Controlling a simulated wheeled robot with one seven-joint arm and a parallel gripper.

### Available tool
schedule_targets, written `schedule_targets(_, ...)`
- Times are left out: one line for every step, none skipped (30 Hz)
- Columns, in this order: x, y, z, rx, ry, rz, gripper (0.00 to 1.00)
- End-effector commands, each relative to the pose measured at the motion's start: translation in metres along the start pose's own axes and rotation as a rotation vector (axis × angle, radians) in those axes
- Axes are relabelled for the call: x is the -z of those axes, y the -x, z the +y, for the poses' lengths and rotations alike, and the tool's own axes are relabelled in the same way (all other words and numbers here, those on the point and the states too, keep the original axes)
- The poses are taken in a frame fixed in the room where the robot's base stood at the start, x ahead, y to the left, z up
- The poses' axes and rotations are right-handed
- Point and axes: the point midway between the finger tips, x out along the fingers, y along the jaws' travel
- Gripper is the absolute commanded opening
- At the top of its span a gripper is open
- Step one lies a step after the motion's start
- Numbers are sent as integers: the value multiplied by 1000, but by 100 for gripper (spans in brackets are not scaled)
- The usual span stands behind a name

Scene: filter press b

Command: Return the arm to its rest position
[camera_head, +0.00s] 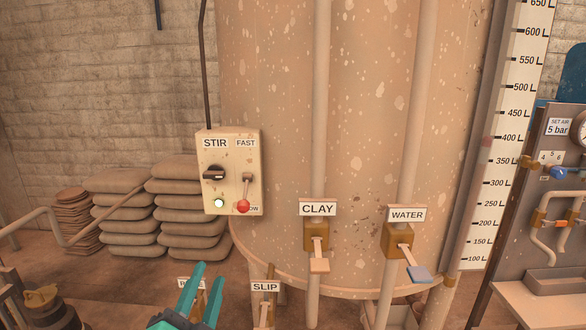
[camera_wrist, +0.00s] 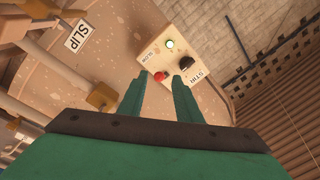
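My gripper (camera_head: 203,295) shows at the bottom of the head view, with its teal fingers pointing up and apart. In the wrist view my gripper (camera_wrist: 157,88) is open, with nothing between its fingertips. The STIR control box (camera_head: 229,190) is on the tank's left side, above my gripper in the head view. In the wrist view the STIR box (camera_wrist: 190,45) lies beyond the fingertips. The box's red ball (camera_wrist: 160,76) appears in line with the gap between the fingers; I cannot tell how far off it is. The lower part of my gripper is cut off in the head view.
The big tank (camera_head: 365,120) fills the middle. Valve handles for CLAY (camera_head: 319,264) and WATER (camera_head: 418,274) stick out in front. A label partly behind my gripper is hidden; SLIP (camera_head: 265,287) is right of it. Stacked sacks (camera_head: 190,215) stand left. An air panel (camera_head: 550,190) is right.

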Motion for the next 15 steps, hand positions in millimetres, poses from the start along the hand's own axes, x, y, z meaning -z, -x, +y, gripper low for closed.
schedule_targets(-6, 2, 18, -1, 59, -7, 31)
schedule_targets(-9, 3, 27, 1, 93, -11, 31)
schedule_targets(-12, 5, 39, 4, 135, -15, 31)
schedule_targets(-14, 7, 48, 7, 167, -19, 31)
schedule_targets(-16, 9, 58, 7, 199, -22, 31)
schedule_targets(-19, 12, 71, 10, 238, -29, 31)
schedule_targets(-21, 14, 80, 11, 268, -34, 31)
schedule_targets(-24, 18, 89, 13, 297, -40, 31)
schedule_targets(-27, 22, 102, 15, 333, -49, 31)
schedule_targets(-30, 26, 111, 17, 360, -56, 31)
schedule_targets(-32, 30, 120, 18, 386, -63, 31)
schedule_targets(-36, 36, 131, 21, 419, -74, 31)
schedule_targets(-38, 40, 140, 21, 443, -81, 31)
schedule_targets(-40, 45, 149, 22, 466, -90, 31)
schedule_targets(-44, 52, 160, 24, 495, -101, 31)
